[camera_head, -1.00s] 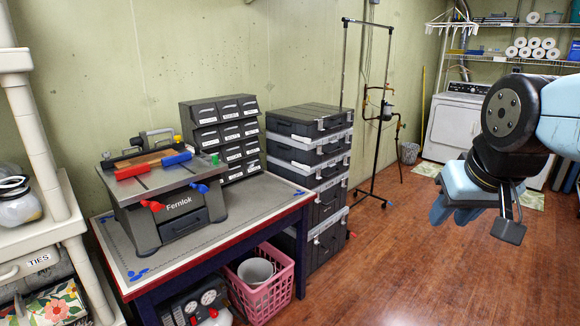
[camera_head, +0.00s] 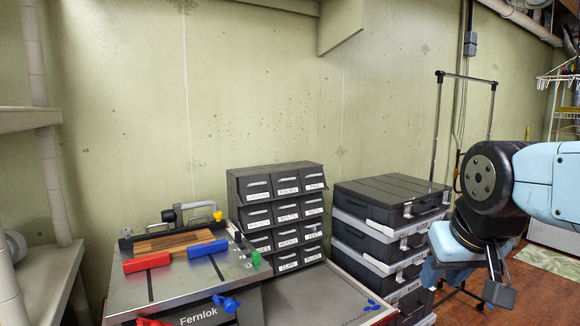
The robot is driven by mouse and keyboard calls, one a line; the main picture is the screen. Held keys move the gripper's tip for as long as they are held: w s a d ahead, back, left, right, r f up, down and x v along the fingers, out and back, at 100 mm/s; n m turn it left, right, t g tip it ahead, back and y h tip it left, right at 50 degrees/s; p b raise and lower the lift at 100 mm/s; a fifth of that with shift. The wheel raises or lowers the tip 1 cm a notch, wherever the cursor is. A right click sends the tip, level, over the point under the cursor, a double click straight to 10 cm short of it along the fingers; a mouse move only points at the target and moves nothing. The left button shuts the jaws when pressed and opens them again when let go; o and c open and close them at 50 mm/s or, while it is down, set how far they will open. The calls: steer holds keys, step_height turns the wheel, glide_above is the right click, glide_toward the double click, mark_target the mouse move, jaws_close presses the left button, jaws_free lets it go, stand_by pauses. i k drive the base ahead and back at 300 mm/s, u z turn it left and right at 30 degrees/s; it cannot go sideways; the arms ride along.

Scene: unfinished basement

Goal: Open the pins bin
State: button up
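A dark grey small-parts cabinet (camera_head: 279,220) stands at the back of the workbench against the wall, with rows of labelled bins that all look shut. The top-right bin has a short label that seems to read PINS (camera_head: 314,184), though the print is small. The lower-left bins are partly hidden by the tool in front. My gripper (camera_head: 440,270) hangs at the right, in front of the stacked cases, apart from the cabinet.
A Fernlok bench tool (camera_head: 185,277) with red and blue blocks stands left of and in front of the cabinet. Stacked black cases (camera_head: 388,203) rise close on the right. Bare bench top (camera_head: 310,300) lies in front of the cabinet. White shelving (camera_head: 47,170) is at the far left.

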mark_target(313, 179)
steer(key=u, duration=0.15)
steer(key=i, duration=0.95)
steer(key=u, duration=0.15)
